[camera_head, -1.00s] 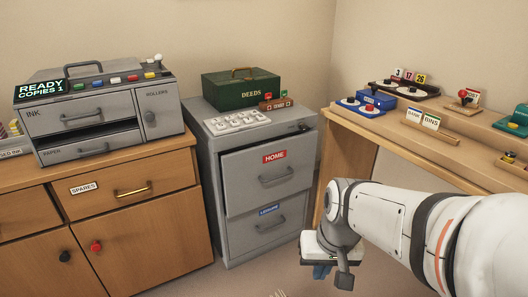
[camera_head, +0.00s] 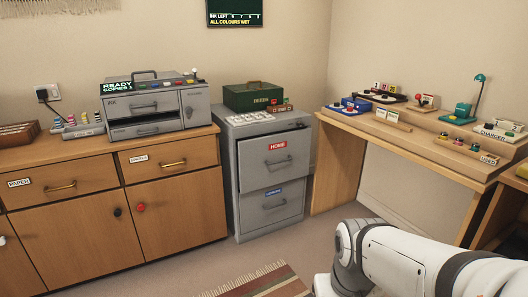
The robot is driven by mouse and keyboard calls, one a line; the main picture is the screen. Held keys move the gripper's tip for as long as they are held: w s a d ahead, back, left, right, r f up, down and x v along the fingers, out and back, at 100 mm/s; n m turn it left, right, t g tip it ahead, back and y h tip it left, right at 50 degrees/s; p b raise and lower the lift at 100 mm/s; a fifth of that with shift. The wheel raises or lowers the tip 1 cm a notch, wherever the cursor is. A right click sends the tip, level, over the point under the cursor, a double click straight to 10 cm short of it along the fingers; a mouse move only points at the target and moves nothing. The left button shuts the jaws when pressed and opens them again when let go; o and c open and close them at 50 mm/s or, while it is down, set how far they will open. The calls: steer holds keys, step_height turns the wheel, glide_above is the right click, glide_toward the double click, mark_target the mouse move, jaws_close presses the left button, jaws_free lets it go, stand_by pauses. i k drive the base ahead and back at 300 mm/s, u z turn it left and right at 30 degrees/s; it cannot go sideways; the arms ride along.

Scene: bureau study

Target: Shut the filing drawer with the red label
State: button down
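The grey filing cabinet (camera_head: 229,185) stands between the wooden sideboard and the desk. Its upper drawer (camera_head: 275,170) has a red HOME label (camera_head: 277,146) and a bar handle. This drawer stands out a little from the cabinet, with a dark gap along its top edge. The lower drawer (camera_head: 272,208) has a blue label (camera_head: 273,194) and looks flush. My arm comes in from the lower right, its bend in front of the floor right of the cabinet. My gripper is out of view below the picture and apart from the drawer, as far as shows.
A green DEEDS box (camera_head: 253,96) and a pale keypad-like panel (camera_head: 250,118) sit on the cabinet. The wooden sideboard (camera_head: 180,215) is at left, carrying a grey copier (camera_head: 158,106). The desk (camera_head: 340,165) is at right. A striped rug (camera_head: 262,283) lies in front; nearby floor is clear.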

mark_target(266, 161)
steer(key=u, duration=0.45)
steer(key=i, duration=0.55)
steer(key=u, duration=0.5)
steer(key=i, duration=1.3)
steer(key=z, duration=0.6)
steer(key=k, duration=0.7)
steer(key=z, duration=0.2)
steer(key=i, duration=0.75)
steer(key=u, duration=0.05)
